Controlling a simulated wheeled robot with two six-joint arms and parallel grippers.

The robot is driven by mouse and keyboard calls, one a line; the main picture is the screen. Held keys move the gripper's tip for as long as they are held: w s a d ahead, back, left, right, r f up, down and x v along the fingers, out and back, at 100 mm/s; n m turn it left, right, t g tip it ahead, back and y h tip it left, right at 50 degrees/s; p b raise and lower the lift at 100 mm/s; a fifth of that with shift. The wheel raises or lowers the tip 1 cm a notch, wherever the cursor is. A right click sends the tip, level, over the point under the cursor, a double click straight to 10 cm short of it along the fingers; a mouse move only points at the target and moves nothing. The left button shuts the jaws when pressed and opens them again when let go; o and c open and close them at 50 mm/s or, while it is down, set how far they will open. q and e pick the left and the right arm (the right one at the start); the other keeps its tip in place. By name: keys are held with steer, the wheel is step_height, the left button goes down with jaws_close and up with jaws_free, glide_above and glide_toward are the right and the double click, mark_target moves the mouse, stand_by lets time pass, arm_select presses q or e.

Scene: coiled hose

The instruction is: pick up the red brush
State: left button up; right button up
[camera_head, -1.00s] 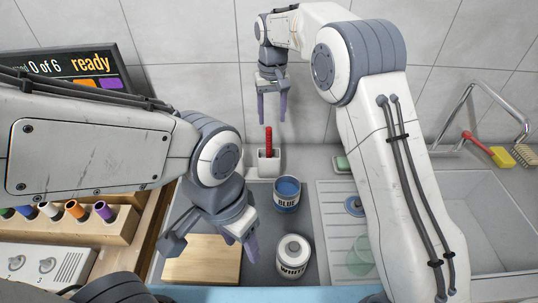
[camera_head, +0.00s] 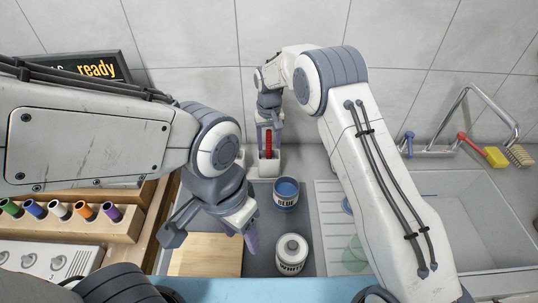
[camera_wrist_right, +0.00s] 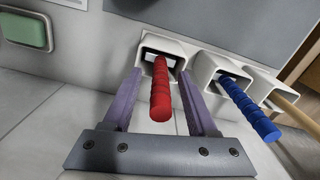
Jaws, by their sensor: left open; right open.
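The red brush (camera_head: 268,144) stands upright with its handle showing above a white holder (camera_head: 264,169) by the back wall. In the right wrist view the red handle (camera_wrist_right: 161,90) rises from one slot of the holder (camera_wrist_right: 148,46); its lower end is hidden inside. My right gripper (camera_head: 268,150) is open, with its purple fingers (camera_wrist_right: 160,88) on either side of the red handle and gaps left between. My left gripper (camera_head: 215,240) is open and empty above the wooden board, left of the paint cans.
A blue-handled brush (camera_wrist_right: 248,108) and a wooden handle (camera_wrist_right: 290,108) stand in neighbouring slots. A blue can (camera_head: 286,195) and a white can (camera_head: 291,256) stand in front of the holder. A sink (camera_head: 460,215) lies right.

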jaws_close()
steer(key=shift+r, duration=0.1)
steer(key=shift+r+b, duration=0.3)
steer(key=shift+r, duration=0.25)
step_height(320, 180, up, 17)
steer(key=b, duration=0.2)
steer(key=shift+f, duration=0.1)
steer(key=c, duration=0.8)
jaws_free()
jaws_close()
